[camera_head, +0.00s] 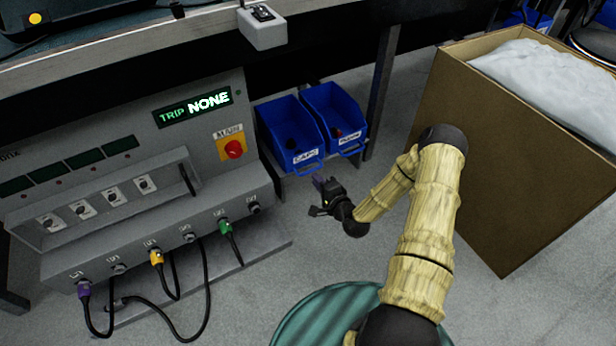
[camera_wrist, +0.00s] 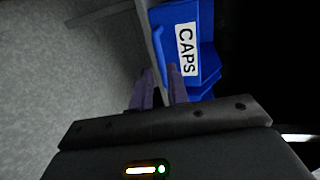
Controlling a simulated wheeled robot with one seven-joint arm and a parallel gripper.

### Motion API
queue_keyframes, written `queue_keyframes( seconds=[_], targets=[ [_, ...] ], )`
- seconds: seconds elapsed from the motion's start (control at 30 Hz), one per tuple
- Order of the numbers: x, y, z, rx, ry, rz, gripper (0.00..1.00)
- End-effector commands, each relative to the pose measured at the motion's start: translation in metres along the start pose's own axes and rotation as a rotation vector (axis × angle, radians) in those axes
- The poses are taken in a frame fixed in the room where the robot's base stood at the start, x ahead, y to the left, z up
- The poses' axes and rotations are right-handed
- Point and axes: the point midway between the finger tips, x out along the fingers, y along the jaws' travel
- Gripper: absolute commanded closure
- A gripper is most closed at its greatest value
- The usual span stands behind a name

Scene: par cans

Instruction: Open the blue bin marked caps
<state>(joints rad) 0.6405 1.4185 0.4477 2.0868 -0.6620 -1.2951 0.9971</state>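The blue bin marked CAPS (camera_head: 290,133) is the left one of two blue bins under the bench, with its white label and a handle on the front. Some dark contents show inside it. In the wrist view the CAPS bin (camera_wrist: 206,25) is close ahead, its label turned sideways. My gripper (camera_head: 322,184) is just in front of and below the CAPS bin's front. In the wrist view its two purple fingers (camera_wrist: 161,72) are apart, with the blue handle edge (camera_wrist: 158,45) seen between or just beyond the tips. I cannot tell whether they touch it.
A second labelled blue bin (camera_head: 337,112) stands close on the right. A grey power panel (camera_head: 200,150) with a red main switch and cables is on the left. A large cardboard box (camera_head: 500,150) stands right of my arm. A bench leg (camera_head: 382,85) is behind.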

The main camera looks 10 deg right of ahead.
Motion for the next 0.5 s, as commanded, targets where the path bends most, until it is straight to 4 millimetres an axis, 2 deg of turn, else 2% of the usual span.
queue_keyframes(
  seconds=[0.1,0.3,0.5],
  targets=[
    [0.023,0.004,0.000,-0.003,-0.001,-0.004,0.83],
    [0.053,0.003,0.000,-0.001,0.000,-0.003,0.83],
    [0.065,0.000,0.000,0.001,0.000,-0.001,0.83]
  ],
)
